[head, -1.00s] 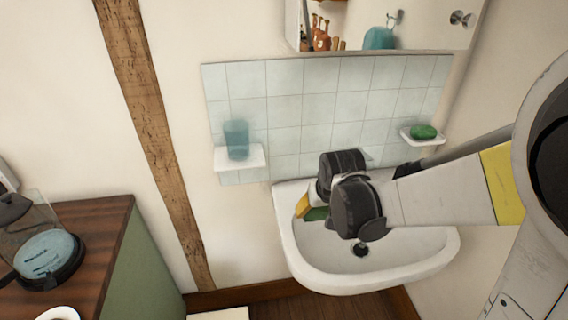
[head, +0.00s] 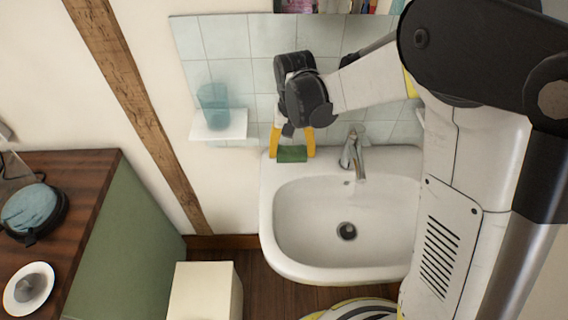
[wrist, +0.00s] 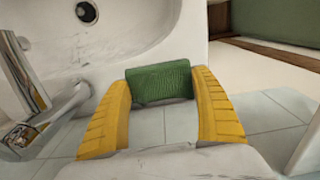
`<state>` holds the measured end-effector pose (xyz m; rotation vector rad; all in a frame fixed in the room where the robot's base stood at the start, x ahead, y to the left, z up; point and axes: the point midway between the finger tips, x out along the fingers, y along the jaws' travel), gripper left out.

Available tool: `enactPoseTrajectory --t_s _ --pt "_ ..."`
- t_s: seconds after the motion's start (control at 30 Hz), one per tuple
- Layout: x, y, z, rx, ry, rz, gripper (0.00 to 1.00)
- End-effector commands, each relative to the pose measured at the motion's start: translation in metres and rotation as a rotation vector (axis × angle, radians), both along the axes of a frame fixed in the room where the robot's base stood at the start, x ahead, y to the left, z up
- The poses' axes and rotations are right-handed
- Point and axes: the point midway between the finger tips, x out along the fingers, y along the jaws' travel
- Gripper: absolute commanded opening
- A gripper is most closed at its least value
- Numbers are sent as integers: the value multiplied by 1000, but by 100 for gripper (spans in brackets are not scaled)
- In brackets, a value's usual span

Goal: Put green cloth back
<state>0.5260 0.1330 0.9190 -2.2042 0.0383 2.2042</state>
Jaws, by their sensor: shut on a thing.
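The green cloth (head: 292,155) looks like a small dark green ribbed block. My gripper (head: 293,145) points down with its yellow fingers shut on the cloth's two ends, at the back left corner of the white sink (head: 274,220). In the wrist view the cloth (wrist: 159,83) spans the gap between the fingertips of my gripper (wrist: 160,85), with the sink (wrist: 150,15) just beyond. I cannot tell whether the cloth touches the rim.
A chrome tap (head: 356,152) stands right of my gripper. A wall shelf (head: 219,125) with a blue cup (head: 213,105) is at the left. A wooden-topped cabinet (head: 90,185) and a pale box (head: 205,290) stand left of the sink. The basin is empty.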

Motion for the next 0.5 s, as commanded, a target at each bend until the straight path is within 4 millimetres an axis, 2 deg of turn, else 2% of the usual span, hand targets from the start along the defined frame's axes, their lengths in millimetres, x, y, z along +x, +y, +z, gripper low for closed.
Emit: enactPoseTrajectory --t_s 0.03,0.2,0.33,0.5 --pt "5 8 -9 0 0 3 51" --pt "13 22 -16 0 0 1 51" --pt "14 23 -25 0 0 0 51" --pt "14 23 -53 0 -1 0 51"
